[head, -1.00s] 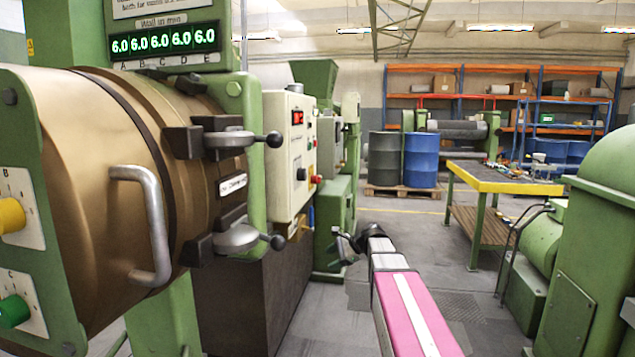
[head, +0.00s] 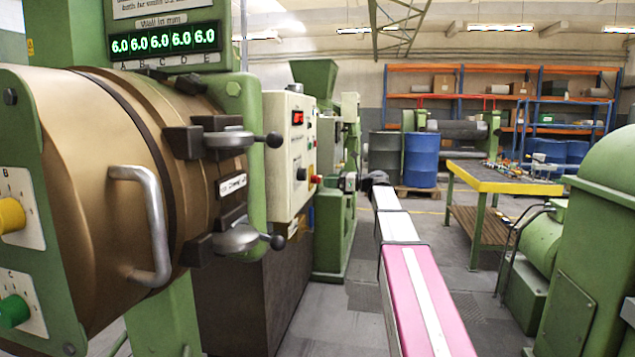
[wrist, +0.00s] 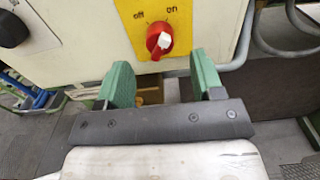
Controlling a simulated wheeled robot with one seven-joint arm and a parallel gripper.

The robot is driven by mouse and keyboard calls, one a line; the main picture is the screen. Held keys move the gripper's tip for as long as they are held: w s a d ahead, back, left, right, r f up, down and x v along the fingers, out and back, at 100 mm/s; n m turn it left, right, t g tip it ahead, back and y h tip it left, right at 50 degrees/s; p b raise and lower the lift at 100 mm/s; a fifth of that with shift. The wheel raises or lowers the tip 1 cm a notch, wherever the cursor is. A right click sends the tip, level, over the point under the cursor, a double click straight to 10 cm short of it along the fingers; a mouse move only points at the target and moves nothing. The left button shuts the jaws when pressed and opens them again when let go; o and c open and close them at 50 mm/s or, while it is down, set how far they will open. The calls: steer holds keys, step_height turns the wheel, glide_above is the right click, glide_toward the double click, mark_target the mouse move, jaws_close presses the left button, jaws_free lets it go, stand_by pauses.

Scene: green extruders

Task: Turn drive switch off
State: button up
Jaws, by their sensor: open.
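The drive switch (wrist: 159,42) is a red rotary knob with a white pointer on a yellow plate (wrist: 183,20) marked "off" at left and "on" at right. It shows in the upper middle of the wrist view, its pointer leaning up and slightly right, toward "on". My gripper (wrist: 163,80) is open and empty, its two green fingers spread on either side, just below the knob and apart from it. In the head view my gripper (head: 349,182) is small, beside the cream control box (head: 290,155).
A black knob (wrist: 12,30) sits on the panel at left in the wrist view, and a grey pipe (wrist: 275,45) runs at right. A brown barrel with a handle (head: 150,215) fills the left. A green machine (head: 590,240) stands right.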

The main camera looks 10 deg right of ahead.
mark_target(317, 180)
steer(key=shift+x, duration=2.6)
steer(key=c, duration=0.9)
